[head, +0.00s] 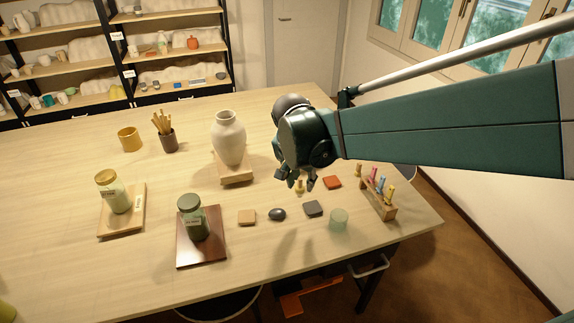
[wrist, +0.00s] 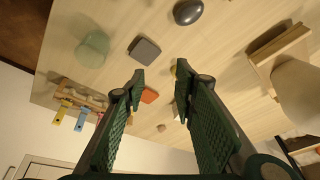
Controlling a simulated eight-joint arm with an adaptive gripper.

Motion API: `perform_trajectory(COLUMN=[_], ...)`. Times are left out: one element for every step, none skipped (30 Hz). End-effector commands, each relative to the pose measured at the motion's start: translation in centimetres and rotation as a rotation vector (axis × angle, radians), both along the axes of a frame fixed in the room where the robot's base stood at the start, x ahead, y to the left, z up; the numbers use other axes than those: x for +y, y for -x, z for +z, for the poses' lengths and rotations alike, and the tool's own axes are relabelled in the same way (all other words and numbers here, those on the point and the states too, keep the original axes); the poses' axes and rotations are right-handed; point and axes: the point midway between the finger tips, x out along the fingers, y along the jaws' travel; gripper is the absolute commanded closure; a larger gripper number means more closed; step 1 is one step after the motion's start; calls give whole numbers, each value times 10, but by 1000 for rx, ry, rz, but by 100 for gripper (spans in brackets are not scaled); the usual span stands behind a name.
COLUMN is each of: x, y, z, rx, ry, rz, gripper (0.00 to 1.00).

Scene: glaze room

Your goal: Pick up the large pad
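Several small square pads lie flat on the table: a tan one (head: 247,217), a dark grey one (head: 313,208) and an orange-red one (head: 332,182). I cannot tell by size which is the large pad. My gripper (head: 297,179) hangs above the table, behind the grey pad and left of the orange-red one. In the wrist view my gripper (wrist: 160,76) is open and empty. The grey pad (wrist: 145,50) shows beyond the fingertips, and the orange-red pad (wrist: 149,95) shows between the fingers. The tan pad is not visible there.
A small yellow piece (head: 299,187) lies below my fingers. A dark oval stone (head: 277,214) lies left of the grey pad. A greenish glass (head: 338,219) and a rack (head: 378,206) with coloured clips stand right. A vase (head: 229,138) and jar (head: 193,217) stand left.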

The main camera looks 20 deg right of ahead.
Motion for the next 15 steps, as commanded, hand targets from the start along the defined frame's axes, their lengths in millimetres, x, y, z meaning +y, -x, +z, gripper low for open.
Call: perform_trajectory(x=[0,-1,-1,-2,-2,-3,-3,-3,-4,-4,-4,-5,-5,-6,-6], y=[-7,-11,-15,-18,-21,-26,-29,-32,-36,-40,-43,-46,-50,-53,-57], z=[3,3,2,2,1,1,0,-1,-2,-2,-3,-4,-5,-6,-7], rx=[5,7,12,14,17,19,22,25,27,29,30,34,35,36,38], ry=[0,0,0,2,2,4,5,5,7,8,9,13,14,16,18], rz=[-25,-43,-67,-84,-101,-125,-141,-160,-183,-200,-218,-242,-259,-277,-300], gripper=[72,72,72,72,72,72,72,72,72,72,72,72,72,72,72])
